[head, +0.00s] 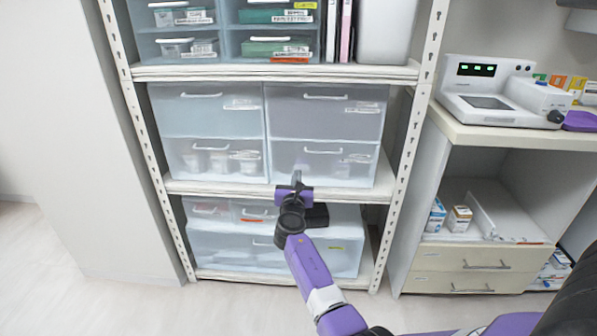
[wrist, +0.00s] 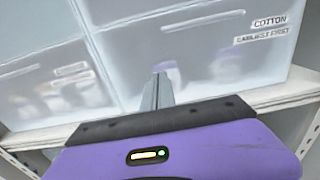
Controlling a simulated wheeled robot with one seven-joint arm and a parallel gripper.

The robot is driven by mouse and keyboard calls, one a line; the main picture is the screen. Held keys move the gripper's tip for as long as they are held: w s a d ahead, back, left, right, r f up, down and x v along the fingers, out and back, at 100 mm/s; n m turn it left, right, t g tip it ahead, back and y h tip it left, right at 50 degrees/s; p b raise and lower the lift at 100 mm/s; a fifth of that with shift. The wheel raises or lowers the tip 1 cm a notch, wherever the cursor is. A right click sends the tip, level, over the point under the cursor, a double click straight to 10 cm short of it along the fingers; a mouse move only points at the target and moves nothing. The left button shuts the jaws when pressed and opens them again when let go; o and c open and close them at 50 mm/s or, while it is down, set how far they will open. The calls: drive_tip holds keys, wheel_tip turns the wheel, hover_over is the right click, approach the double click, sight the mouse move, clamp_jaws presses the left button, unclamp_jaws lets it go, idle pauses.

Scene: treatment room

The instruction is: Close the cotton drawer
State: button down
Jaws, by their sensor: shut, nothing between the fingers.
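The cotton drawer (head: 341,174) is the translucent lower right drawer on the middle shelf, with a white bar handle along its upper front. In the wrist view its front (wrist: 215,60) fills the upper right and bears a COTTON label. In the head view its front looks about level with the drawers around it; I cannot tell whether a small gap remains. My purple gripper (head: 297,178) is in front of its lower left part. In the wrist view the fingers (wrist: 158,88) are shut together and empty, very close to the front; contact cannot be told.
Another translucent drawer (head: 215,160) adjoins on the left, with more drawers above. The white shelf edge (head: 240,190) runs just below. Larger bins (head: 335,252) stand on the bottom shelf. A counter (head: 500,136) with a device is at the right. The floor at left is clear.

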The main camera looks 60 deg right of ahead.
drive_tip(key=p+v, duration=0.2)
drive_tip(key=v, duration=0.7)
drive_tip(key=shift+f, duration=0.1)
